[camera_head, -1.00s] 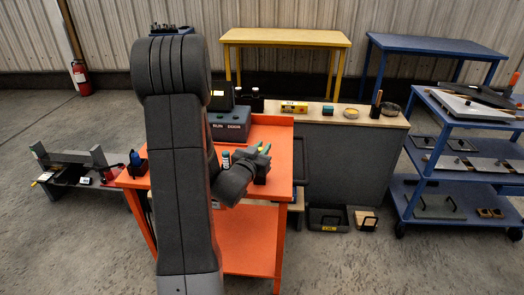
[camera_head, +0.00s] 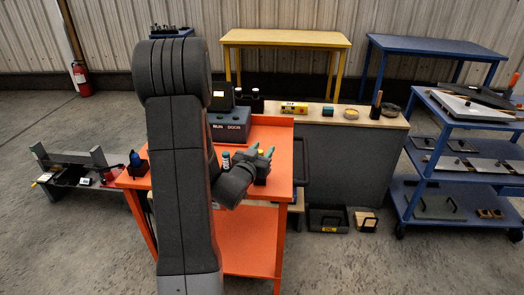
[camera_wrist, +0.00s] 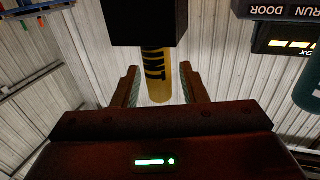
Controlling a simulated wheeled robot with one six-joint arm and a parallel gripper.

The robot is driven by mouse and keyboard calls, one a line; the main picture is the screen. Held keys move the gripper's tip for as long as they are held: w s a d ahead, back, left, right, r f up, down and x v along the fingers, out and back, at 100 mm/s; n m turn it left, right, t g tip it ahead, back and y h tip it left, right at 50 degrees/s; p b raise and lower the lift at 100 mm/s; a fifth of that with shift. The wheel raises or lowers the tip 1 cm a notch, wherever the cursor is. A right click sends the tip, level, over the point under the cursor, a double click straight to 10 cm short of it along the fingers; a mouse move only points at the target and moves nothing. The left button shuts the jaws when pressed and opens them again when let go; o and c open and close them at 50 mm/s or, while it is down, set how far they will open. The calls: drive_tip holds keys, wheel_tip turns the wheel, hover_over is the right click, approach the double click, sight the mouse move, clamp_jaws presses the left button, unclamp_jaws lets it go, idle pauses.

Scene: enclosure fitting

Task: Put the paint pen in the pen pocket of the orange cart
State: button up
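My gripper (camera_wrist: 160,84) has one finger on each side of the pen, with a gap showing on both sides. In the head view the gripper (camera_head: 261,150) is above the right part of the orange cart (camera_head: 240,246), around the small yellow pen (camera_head: 261,153). The black pocket (camera_head: 262,171) shows below, partly hidden by my gripper. The pen's lower part is hidden inside the pocket.
A dark control box (camera_head: 230,130) marked RUN and DOOR stands on the cart behind my gripper. A teal-topped item (camera_head: 226,158) stands just left of it. A blue item in a black holder (camera_head: 137,163) is at the cart's left edge. A wooden-topped bench (camera_head: 345,117) stands behind.

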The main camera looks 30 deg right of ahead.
drive_tip(key=b+v, duration=0.2)
drive_tip(key=v, duration=1)
drive_tip(key=p+x, duration=0.1)
drive_tip(key=x, duration=1.1)
drive_tip(key=shift+d+p, duration=0.1)
drive_tip(key=shift+p, duration=0.25)
drive_tip(key=shift+r, duration=0.95)
